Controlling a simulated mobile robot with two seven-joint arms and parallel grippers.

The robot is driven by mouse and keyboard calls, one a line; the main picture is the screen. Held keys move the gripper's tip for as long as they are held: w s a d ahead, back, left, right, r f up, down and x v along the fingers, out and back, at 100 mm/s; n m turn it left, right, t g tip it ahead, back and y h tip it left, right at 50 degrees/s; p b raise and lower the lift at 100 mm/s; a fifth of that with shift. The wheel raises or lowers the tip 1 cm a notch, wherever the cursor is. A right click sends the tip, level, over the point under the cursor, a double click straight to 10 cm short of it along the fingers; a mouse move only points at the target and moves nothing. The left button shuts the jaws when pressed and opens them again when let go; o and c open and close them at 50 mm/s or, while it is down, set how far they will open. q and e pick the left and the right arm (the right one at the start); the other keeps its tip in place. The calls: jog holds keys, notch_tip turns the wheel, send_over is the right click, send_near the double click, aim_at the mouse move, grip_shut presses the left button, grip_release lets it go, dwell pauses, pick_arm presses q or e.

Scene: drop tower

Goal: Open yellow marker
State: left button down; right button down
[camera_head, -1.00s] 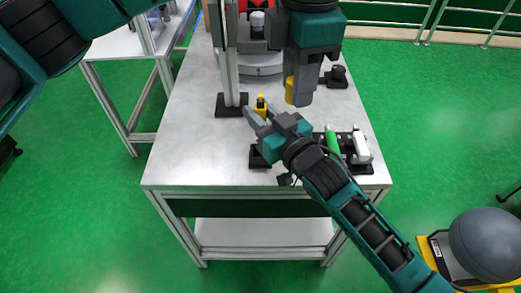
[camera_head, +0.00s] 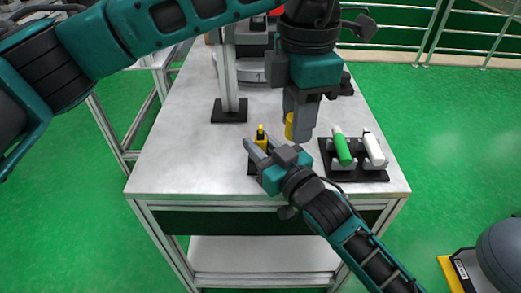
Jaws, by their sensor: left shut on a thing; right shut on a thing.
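The yellow marker is in two pieces. My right gripper (camera_head: 255,147) is shut on the yellow marker body (camera_head: 261,138), which stands upright with its narrow tip up, above the table's near part. My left gripper (camera_head: 299,122) points down from above and is shut on a yellow cap (camera_head: 290,126). The cap is apart from the body, to its right and a little higher in the picture. The body's lower end is hidden by my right gripper's fingers.
A black rack (camera_head: 355,174) at the table's right holds a green marker (camera_head: 342,149) and a white one (camera_head: 374,149). A metal post on a black base (camera_head: 229,111) stands behind my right gripper. The table's left front (camera_head: 170,165) is clear.

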jog(key=shift+r, duration=0.1)
jog(key=c, duration=0.8)
grip_release()
jog(key=shift+c, duration=0.2)
